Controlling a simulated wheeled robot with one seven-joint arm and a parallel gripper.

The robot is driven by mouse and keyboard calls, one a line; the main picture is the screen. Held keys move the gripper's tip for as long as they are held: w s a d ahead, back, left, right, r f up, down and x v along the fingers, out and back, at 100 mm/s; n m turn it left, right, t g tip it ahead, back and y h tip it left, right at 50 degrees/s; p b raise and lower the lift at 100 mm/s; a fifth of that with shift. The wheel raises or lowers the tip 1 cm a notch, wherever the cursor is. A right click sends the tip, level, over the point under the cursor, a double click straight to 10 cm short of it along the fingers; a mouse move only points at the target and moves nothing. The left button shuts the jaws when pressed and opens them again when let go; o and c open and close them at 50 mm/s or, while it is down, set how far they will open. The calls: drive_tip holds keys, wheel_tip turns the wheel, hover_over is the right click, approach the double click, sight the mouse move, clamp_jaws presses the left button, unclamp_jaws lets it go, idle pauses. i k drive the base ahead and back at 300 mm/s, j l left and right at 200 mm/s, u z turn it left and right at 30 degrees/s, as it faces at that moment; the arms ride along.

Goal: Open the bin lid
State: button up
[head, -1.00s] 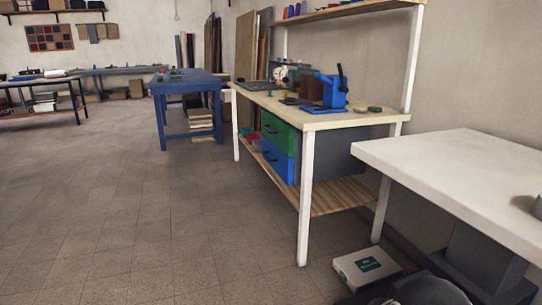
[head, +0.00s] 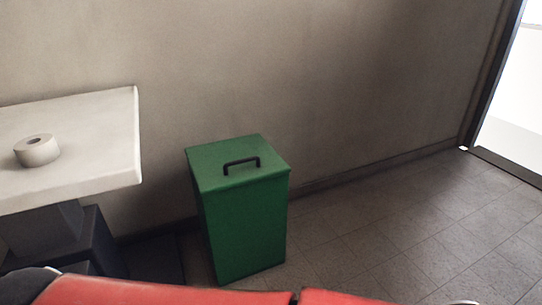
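A green rectangular bin (head: 245,232) stands upright on the floor near the wall, in the middle of the head view. Its flat green lid (head: 215,160) is shut on top. A dark arched handle (head: 241,163) sits on the lid. The bin's lowest front part is near red surfaces at the bottom edge of the view. My gripper is not in view.
A white table (head: 90,115) with a pale roll (head: 37,150) on it stands left of the bin. Dark boxes (head: 90,240) are under it. Open tiled floor (head: 400,235) lies to the right, up to a bright doorway (head: 515,100).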

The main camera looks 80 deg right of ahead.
sight(216, 167)
drive_tip(key=k+l+z, duration=0.1)
drive_tip(key=z, duration=2.35)
